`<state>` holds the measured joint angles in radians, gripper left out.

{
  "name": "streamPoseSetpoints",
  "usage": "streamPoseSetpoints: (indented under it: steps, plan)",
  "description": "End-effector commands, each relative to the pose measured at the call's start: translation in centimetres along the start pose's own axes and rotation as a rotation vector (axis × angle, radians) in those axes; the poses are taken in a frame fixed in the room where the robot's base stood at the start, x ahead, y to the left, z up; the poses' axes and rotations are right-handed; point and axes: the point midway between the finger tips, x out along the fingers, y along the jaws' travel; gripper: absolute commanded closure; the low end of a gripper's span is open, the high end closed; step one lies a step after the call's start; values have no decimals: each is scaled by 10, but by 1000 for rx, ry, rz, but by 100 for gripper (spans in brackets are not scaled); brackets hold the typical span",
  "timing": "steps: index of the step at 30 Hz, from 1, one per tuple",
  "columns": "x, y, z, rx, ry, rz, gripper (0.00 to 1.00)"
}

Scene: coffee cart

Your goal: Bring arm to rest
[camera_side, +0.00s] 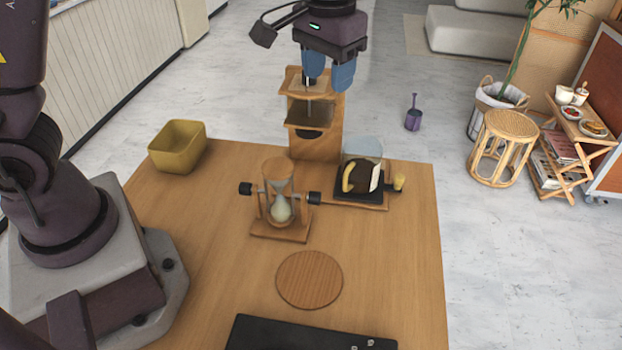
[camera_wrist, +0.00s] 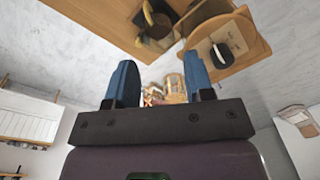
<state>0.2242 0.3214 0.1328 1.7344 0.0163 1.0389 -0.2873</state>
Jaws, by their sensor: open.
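My gripper (camera_side: 328,72) hangs above the far edge of the table in the side view, over the wooden stand (camera_side: 316,146). Its two blue fingers are apart with nothing between them. In the wrist view my gripper (camera_wrist: 161,88) shows its blue fingers spread and empty, and the wooden stand (camera_wrist: 240,38) appears beyond it at the upper right. From the side view I cannot tell whether the fingers touch the stand's top; a gap seems to show.
On the wooden table (camera_side: 400,240) are a yellow bin (camera_side: 178,147), an hourglass-shaped glass on a stand (camera_side: 279,200), a dark pot with a yellow handle (camera_side: 362,176), a round wooden board (camera_side: 309,279) and a black flat device (camera_side: 300,335). The right side of the table is clear.

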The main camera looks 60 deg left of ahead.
Motion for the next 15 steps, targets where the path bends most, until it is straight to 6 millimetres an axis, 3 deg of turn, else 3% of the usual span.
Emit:
streamPoseSetpoints:
  steps: [1, 6, 15]
  plan:
    - [-13, -8, 18, 36, 22, 22, 52]
    - [-38, -31, 78, 159, 97, 70, 52]
    - [-54, -62, 172, 217, 265, 93, 52]
